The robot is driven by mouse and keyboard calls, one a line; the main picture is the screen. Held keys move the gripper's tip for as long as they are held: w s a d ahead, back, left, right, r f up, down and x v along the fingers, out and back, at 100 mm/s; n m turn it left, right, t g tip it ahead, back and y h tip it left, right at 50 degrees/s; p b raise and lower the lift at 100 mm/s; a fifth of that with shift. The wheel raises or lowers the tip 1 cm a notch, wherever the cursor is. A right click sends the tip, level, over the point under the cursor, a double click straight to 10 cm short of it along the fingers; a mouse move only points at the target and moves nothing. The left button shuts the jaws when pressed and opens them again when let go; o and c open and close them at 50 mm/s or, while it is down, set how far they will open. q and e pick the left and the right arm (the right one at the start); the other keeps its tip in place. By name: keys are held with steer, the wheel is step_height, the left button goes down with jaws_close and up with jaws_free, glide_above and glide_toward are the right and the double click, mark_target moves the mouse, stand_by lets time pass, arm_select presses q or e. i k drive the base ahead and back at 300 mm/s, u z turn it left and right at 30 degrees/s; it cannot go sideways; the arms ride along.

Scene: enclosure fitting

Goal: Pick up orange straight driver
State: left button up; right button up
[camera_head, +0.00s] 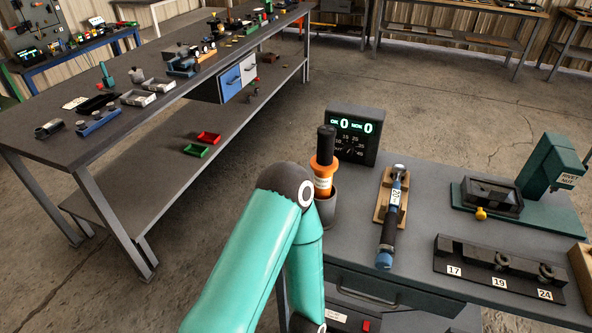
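The orange straight driver (323,171) stands upright in a dark round holder (327,208) near the left edge of the grey bench. It has a black upper part, an orange collar and a white label, too small to read. Its lower end is hidden in the holder. One of my teal arms rises from the bottom and bends just left of the driver, then runs down out of the picture. It partly covers the holder. Neither of my grippers shows.
On the bench are a counter display (354,136), a blue-black tool (392,215) on a wooden cradle, a green rivet-nut press (549,170) and a black socket rack (498,264). A long table (100,150) with parts stands at left. Floor between is clear.

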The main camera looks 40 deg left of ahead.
mark_target(324, 164)
steer(key=u, duration=0.35)
steer(key=k, duration=0.45)
steer(key=u, duration=1.05)
steer(key=i, duration=0.5)
steer(key=z, duration=0.1)
